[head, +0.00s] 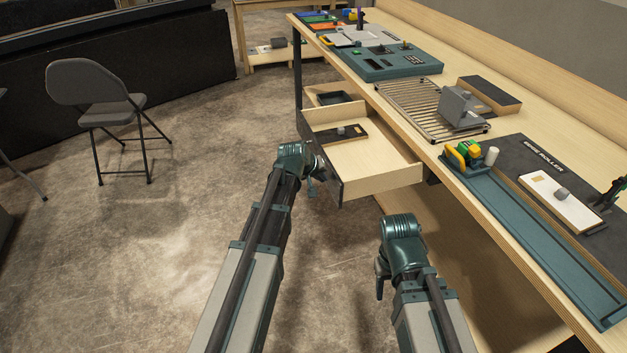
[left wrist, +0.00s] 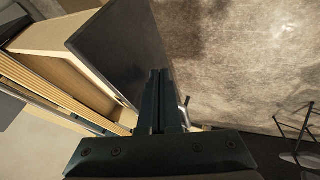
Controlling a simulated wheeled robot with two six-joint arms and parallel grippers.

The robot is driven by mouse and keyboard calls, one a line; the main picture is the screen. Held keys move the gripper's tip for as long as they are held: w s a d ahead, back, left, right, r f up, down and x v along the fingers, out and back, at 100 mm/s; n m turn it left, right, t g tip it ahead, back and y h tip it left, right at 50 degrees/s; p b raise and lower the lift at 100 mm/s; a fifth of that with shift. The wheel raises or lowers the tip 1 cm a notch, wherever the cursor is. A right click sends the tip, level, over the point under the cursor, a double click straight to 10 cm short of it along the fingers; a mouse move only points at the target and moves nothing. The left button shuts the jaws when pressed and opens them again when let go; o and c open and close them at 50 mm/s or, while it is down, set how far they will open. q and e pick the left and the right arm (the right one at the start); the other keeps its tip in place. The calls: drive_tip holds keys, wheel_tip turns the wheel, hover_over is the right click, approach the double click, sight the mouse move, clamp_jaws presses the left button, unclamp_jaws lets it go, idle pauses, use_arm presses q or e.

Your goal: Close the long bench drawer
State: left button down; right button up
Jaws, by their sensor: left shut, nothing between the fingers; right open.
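The long bench drawer (head: 378,168) is pulled out from under the bench, with its dark front panel facing left in the head view. Inside it lies a dark tray with a small grey item (head: 350,131). My left gripper (head: 314,182) is at the drawer's dark front, near its near end. In the left wrist view the shut fingers (left wrist: 160,100) lie close in front of the dark front panel (left wrist: 110,50); I cannot tell whether they touch. A metal handle (left wrist: 184,108) shows beside the fingertips. My right gripper (head: 380,280) hangs lower, away from the drawer, its fingers barely visible.
The workbench (head: 440,150) carries a slatted rack (head: 425,105), a teal console (head: 385,62) and a long teal tray (head: 535,245). A smaller open drawer (head: 335,97) sits beyond. A folding chair (head: 100,100) stands left on open concrete floor.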

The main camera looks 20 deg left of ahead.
use_arm(q)
drive_tip(key=shift+w+d, duration=0.15)
drive_tip(key=shift+d, duration=0.15)
drive_tip(key=w+d, duration=0.5)
drive_tip(key=d, duration=0.2)
drive_tip(key=w+d, duration=0.5)
drive_tip(key=d, duration=0.3)
drive_tip(key=w+d, duration=0.5)
drive_tip(key=d, duration=0.3)
drive_tip(key=shift+w+d, duration=0.1)
drive_tip(key=shift+w, duration=0.25)
drive_tip(key=shift+s+a, duration=0.45)
drive_tip(key=shift+a, duration=0.1)
drive_tip(key=shift+s+a, duration=0.7)
drive_tip(key=shift+a, duration=0.3)
drive_tip(key=p+v, duration=0.8)
drive_tip(key=v, duration=0.2)
drive_tip(key=shift+a, duration=0.15)
drive_tip(key=shift+a, duration=0.1)
